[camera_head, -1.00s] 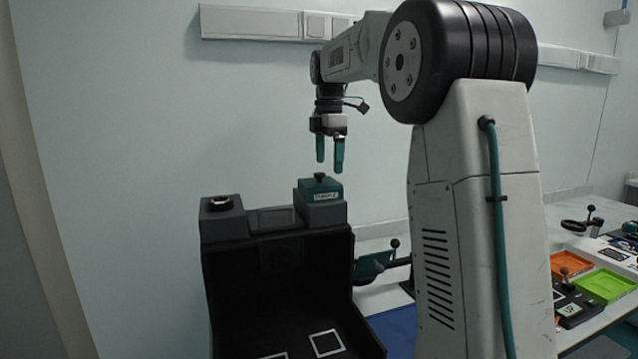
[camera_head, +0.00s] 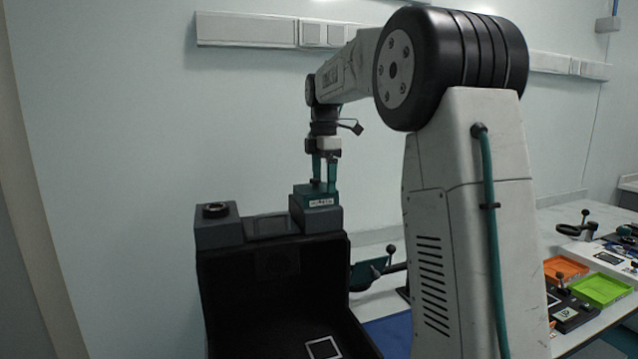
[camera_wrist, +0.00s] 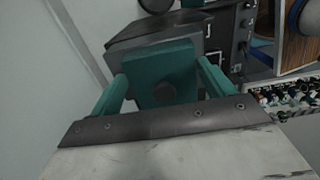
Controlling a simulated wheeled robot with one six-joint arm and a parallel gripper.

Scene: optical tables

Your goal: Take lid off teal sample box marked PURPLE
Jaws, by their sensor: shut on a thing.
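The teal sample box (camera_head: 319,202) sits on the right end of the dark stand's top, with a pale label on its front whose word is too small to read surely. Its teal lid (camera_wrist: 160,62) carries a dark round knob (camera_wrist: 163,93). My gripper (camera_head: 324,184) points straight down over the box, its teal fingers reaching the lid. In the wrist view, the fingers stand at the left and right of the lid, with the knob between them. My gripper is shut on the lid. The lid still rests on the box.
A grey block with a dark round top (camera_head: 215,210) stands at the left end of the stand (camera_head: 270,300). A teal plate on a black clamp (camera_head: 370,272) is to the right. Orange (camera_head: 566,269) and green trays (camera_head: 601,290) lie on the far-right table.

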